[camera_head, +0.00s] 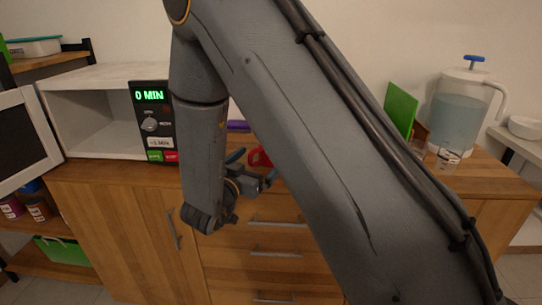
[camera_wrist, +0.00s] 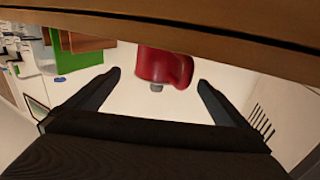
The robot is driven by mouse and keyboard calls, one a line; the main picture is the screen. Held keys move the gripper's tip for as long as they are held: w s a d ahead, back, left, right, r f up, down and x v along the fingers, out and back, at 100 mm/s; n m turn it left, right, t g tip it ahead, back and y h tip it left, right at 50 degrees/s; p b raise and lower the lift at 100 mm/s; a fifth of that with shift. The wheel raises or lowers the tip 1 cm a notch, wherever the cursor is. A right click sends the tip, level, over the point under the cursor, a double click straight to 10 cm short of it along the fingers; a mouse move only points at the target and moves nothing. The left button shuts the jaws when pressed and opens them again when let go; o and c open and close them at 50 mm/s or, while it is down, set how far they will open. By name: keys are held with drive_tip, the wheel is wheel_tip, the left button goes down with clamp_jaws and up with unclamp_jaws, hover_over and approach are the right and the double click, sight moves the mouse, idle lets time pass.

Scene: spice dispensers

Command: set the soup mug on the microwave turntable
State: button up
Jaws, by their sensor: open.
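The red mug (camera_head: 259,157) stands on the wooden counter, mostly hidden behind my arm in the head view. In the wrist view, the mug (camera_wrist: 160,65) shows beyond the fingertips and between their lines, with its handle on the right. My gripper (camera_head: 254,168) is open and empty, at the counter's front edge just short of the mug. Its two dark fingers also show spread in the wrist view (camera_wrist: 159,77). The white microwave (camera_head: 95,76) is at the left with its door (camera_head: 22,140) swung open. Its turntable cannot be made out.
The microwave's panel (camera_head: 153,121) reads 0 MIN. A water jug (camera_head: 460,103), a small glass jar (camera_head: 448,159) and a green board (camera_head: 400,108) stand at the right of the counter. Drawers with handles (camera_head: 277,222) lie below the counter edge. A purple item (camera_head: 238,126) lies behind my arm.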

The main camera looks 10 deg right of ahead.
sight(264, 160)
drive_tip(key=x, duration=0.2)
drive_tip(key=shift+w+d, duration=0.2)
drive_tip(key=shift+d, duration=0.05)
drive_tip(key=shift+f+p+x, duration=0.2)
drive_tip(key=shift+p+x, duration=0.3)
drive_tip(key=shift+x, duration=2.05)
drive_tip(key=c, duration=1.4)
drive_tip(key=shift+r, duration=0.15)
drive_tip(key=c, duration=0.3)
